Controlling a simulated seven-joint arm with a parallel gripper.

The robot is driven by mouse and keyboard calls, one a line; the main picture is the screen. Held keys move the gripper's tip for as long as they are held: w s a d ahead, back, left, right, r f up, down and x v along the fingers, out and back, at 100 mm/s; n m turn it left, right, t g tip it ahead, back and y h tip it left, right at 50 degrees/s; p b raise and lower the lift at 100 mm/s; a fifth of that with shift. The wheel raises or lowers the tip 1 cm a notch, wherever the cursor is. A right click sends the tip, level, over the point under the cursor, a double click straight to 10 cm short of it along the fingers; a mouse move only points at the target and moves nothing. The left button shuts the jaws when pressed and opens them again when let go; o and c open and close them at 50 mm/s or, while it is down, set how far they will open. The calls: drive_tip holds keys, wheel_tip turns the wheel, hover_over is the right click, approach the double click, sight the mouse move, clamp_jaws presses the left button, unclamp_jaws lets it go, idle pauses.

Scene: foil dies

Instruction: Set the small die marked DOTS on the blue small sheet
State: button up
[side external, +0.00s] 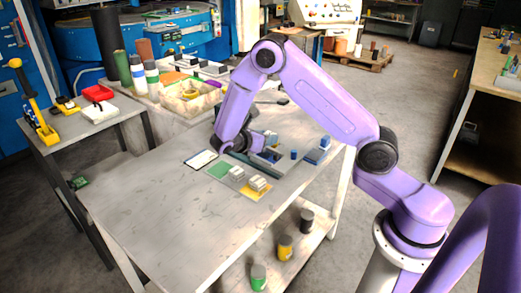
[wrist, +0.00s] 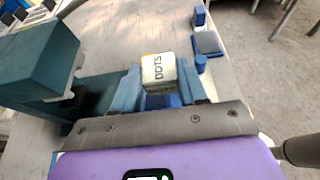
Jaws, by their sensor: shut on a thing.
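The small die marked DOTS (wrist: 158,74) is white with a yellowish edge, its lettered face toward the wrist camera. My gripper (wrist: 160,82) is shut on it, a blue finger on each side. A blue patch (wrist: 162,101) shows between the fingers just below the die; I cannot tell whether it is the blue small sheet.
A white sheet (side external: 201,159), a green sheet (side external: 218,170) and a yellow sheet (side external: 262,192) lie nearby, with pale dies by the last two. A blue cylinder (side external: 294,154) stands to the right. A dark teal block (wrist: 45,60) is close at left in the wrist view. The table's front is clear.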

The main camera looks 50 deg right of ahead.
sight(260, 157)
drive_tip(key=shift+w+d+f, duration=0.25)
drive_tip(key=shift+w+f, duration=0.75)
drive_tip(key=shift+f, duration=0.25)
drive_tip(key=shift+w+f, duration=0.15)
drive_tip(key=shift+f, duration=1.55)
drive_tip(key=shift+f, duration=0.15)
drive_tip(key=o, duration=0.9)
drive_tip(key=shift+o, duration=0.2)
